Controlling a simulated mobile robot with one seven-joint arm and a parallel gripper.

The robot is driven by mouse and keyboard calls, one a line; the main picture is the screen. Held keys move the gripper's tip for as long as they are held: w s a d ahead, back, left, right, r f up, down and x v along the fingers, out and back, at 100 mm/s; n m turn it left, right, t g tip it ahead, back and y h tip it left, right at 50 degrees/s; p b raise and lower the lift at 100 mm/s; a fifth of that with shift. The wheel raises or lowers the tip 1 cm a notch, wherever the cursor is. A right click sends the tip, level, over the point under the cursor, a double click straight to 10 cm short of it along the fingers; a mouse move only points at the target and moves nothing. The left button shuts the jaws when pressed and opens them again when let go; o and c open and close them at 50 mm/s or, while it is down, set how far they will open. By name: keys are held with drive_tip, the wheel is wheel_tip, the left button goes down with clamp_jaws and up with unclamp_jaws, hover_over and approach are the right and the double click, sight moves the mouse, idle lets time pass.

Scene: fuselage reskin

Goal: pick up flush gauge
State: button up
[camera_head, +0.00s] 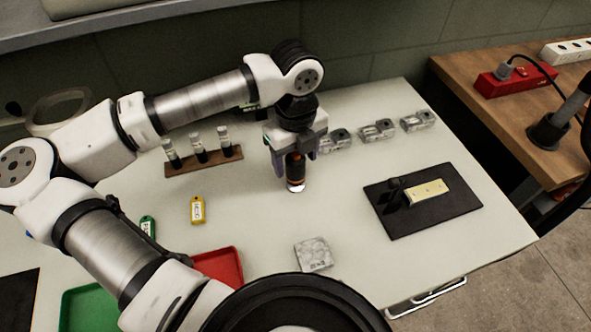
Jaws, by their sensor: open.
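My gripper (294,163) points down over the middle of the white table, with its jaws open. A dark upright cylinder (295,172) with an orange band and a pale, bright base stands between and just below its fingers. This cylinder may be the flush gauge, but the picture is too small to be sure. Its upper part is partly hidden by the gripper, and I cannot tell whether the fingers touch it.
A wooden rack (204,161) of vials stands left of my gripper. Several grey blocks (377,130) line the back right. A black mat (448,212) with a brass plate (426,192) lies right. Yellow tag (197,210), red tray (222,265) and grey block (313,254) are nearer.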

drive_tip(key=shift+f, duration=0.2)
drive_tip(key=shift+r, duration=0.1)
drive_tip(key=c, duration=1.1)
drive_tip(key=shift+o, duration=0.2)
